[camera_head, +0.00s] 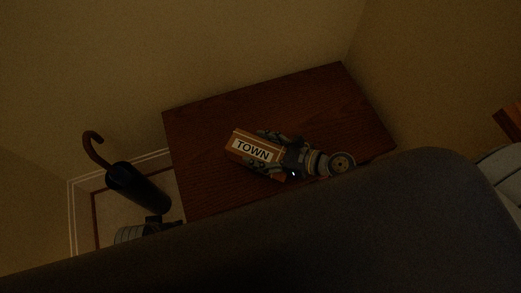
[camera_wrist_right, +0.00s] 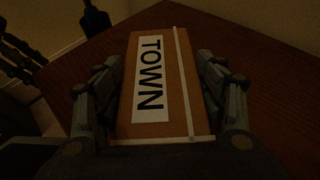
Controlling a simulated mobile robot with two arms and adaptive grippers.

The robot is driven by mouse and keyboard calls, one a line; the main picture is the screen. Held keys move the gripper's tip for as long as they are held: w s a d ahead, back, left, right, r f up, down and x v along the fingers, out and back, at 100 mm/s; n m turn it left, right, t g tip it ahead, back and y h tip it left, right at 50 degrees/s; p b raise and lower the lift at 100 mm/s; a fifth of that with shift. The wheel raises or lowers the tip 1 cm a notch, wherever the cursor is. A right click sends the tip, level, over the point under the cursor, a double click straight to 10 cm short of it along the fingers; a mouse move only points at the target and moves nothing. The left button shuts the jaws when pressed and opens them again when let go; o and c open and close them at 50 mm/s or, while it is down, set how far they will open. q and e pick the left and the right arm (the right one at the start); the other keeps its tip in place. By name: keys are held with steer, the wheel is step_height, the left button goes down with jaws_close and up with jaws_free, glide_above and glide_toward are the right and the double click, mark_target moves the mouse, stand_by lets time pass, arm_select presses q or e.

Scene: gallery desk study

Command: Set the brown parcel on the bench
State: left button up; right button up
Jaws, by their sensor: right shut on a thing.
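The brown parcel (camera_head: 237,143) is a box with a white label reading TOWN. In the head view it is over the dark red-brown wooden top of the bench (camera_head: 210,120), near its middle. My right gripper (camera_head: 266,152) is shut on the parcel, with a finger along each long side. In the right wrist view the parcel (camera_wrist_right: 180,80) lies between both fingers, label facing the camera, with the wood behind it. I cannot tell whether its underside touches the wood. Part of my left arm shows at the lower left in the head view; its fingers are not clear.
A dark umbrella (camera_head: 138,187) with a curved brown handle stands left of the bench. Walls close in behind and to the right. Bare wood (camera_head: 335,95) is free at the back right. A large dark shape hides the bench's front. The light is dim.

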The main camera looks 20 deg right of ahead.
arm_select(q)
steer(key=shift+r, duration=0.25)
arm_select(e)
steer(key=shift+f, duration=0.1)
steer(key=o, duration=1.4)
steer(key=shift+c, duration=0.2)
arm_select(q)
steer(key=shift+w+r, duration=0.1)
steer(key=shift+r, duration=0.25)
arm_select(e)
steer(key=v, duration=0.2)
steer(key=shift+s+d, duration=0.15)
steer(key=shift+s, duration=0.05)
arm_select(q)
steer(key=shift+a+r+b, duration=0.1)
steer(key=shift+r+b, duration=0.5)
steer(key=shift+r, duration=1.25)
arm_select(e)
steer(key=v, duration=0.9)
steer(key=shift+r, duration=0.3)
